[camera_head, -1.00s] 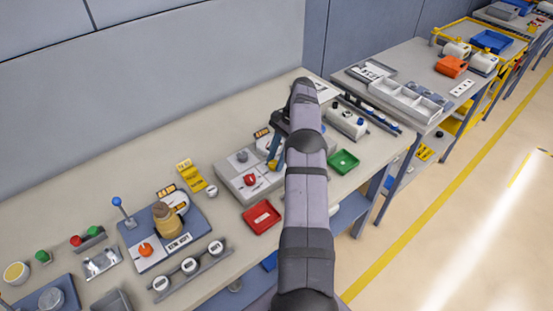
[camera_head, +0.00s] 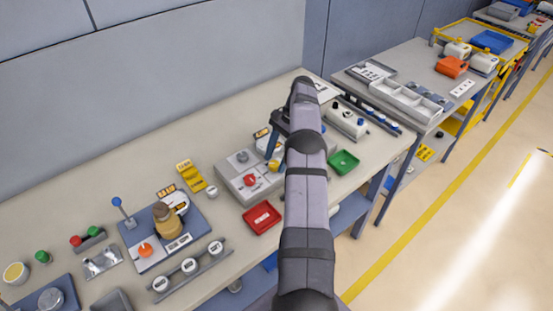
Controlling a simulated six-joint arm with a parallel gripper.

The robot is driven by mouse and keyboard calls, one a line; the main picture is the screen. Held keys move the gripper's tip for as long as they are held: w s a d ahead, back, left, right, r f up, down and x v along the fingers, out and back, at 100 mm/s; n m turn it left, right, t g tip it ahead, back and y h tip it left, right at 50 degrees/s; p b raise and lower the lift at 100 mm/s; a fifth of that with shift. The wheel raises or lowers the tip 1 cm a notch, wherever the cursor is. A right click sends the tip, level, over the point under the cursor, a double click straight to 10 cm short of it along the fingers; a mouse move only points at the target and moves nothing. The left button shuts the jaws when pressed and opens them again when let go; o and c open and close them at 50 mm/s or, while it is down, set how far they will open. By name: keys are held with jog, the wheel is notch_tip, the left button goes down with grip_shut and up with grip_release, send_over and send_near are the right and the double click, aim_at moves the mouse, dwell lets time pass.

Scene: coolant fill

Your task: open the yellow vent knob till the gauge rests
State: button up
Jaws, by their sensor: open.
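A small yellow part, probably the yellow vent knob (camera_head: 277,159), shows at the right end of a grey panel box (camera_head: 262,190), close beside my arm. My gripper (camera_head: 271,147) is over that end of the box, its dark body and blue fingers partly hidden by my arm. It is open. I cannot tell whether its fingers touch the yellow part. A white round face, possibly the gauge (camera_head: 262,145), shows just left of the fingers; its needle cannot be read.
The box also carries a red knob (camera_head: 249,180) and a grey knob (camera_head: 242,156). A red tray (camera_head: 261,217) lies in front, and a green tray (camera_head: 344,161) lies right of my arm. A white tank (camera_head: 347,121) stands behind the green tray.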

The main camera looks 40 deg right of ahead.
aim_at(277, 162)
notch_tip(277, 162, up, 10)
jog(key=p, duration=0.1)
jog(key=shift+p, duration=0.4)
jog(key=shift+a+f, duration=0.1)
jog(key=shift+f, duration=0.1)
